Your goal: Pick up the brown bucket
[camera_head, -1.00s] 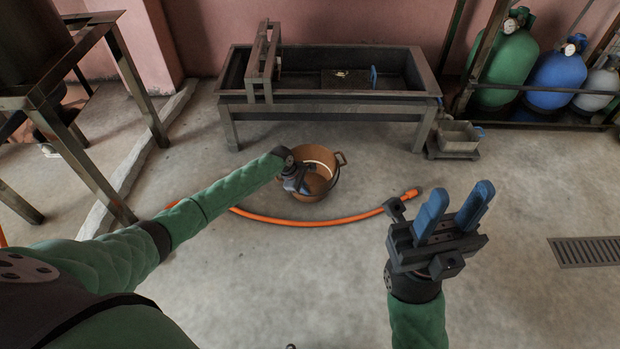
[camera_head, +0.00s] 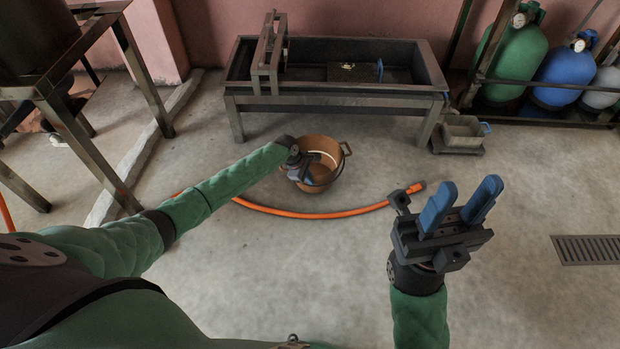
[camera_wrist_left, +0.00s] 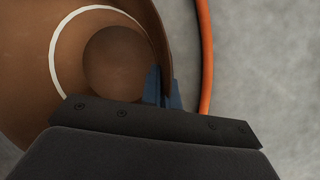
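The brown bucket (camera_head: 322,144) stands upright on the floor in front of the metal trough. It is empty inside, with a pale ring, and also shows in the left wrist view (camera_wrist_left: 30,75). My left gripper (camera_head: 303,175) reaches down at the bucket's near left side. In the left wrist view its blue fingers (camera_wrist_left: 163,88) are close together, one on each side of the bucket wall at the rim. My right gripper (camera_head: 462,208) is raised at the right, open and empty, well away from the bucket.
An orange hose (camera_head: 330,215) lies on the floor just in front of the bucket. The metal trough (camera_head: 335,102) stands behind it. A small grey box (camera_head: 464,131) and gas cylinders (camera_head: 511,55) are at right. A metal stand (camera_head: 80,140) is at left.

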